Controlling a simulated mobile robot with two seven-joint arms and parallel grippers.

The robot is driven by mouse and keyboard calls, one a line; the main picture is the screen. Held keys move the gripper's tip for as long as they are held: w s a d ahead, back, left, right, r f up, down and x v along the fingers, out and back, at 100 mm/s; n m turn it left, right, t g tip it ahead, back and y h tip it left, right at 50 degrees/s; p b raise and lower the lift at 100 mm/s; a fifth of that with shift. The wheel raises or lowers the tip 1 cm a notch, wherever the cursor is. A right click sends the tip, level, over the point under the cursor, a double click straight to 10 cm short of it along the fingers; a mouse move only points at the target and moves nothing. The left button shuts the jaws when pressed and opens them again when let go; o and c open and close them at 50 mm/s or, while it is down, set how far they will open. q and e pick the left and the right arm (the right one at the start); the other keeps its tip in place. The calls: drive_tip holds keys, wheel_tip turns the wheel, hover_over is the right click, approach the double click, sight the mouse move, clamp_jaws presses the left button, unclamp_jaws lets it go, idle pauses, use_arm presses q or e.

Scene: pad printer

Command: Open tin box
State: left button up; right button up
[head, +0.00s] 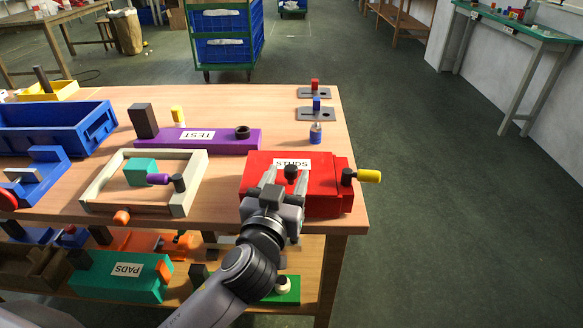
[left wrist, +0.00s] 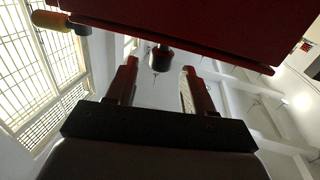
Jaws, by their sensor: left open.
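A red box (head: 257,170) with a white label stands at the right front of the table. A black knob (head: 291,172) stands out from it, and a black arm with a yellow handle (head: 368,176) is on its right side. My left gripper (head: 287,181) is open at the box's front, its fingers on either side of the knob. In the left wrist view the red box (left wrist: 200,28) fills the top. The knob (left wrist: 160,60) lies between the open fingers, near their tips, with gaps on both sides. My right gripper is not in view.
A pale frame (head: 193,181) with a teal block is left of the red box. A purple TEST block (head: 190,140), a blue bin (head: 50,118) and a small blue bottle (head: 316,133) are behind. A lower shelf holds a green PADS box (head: 120,275). Floor right is clear.

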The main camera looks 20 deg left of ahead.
sight(289, 173)
use_arm(q)
drive_tip(key=shift+w+a, duration=0.1)
drive_tip(key=shift+w, duration=1.65)
drive_tip(key=shift+c, duration=0.3)
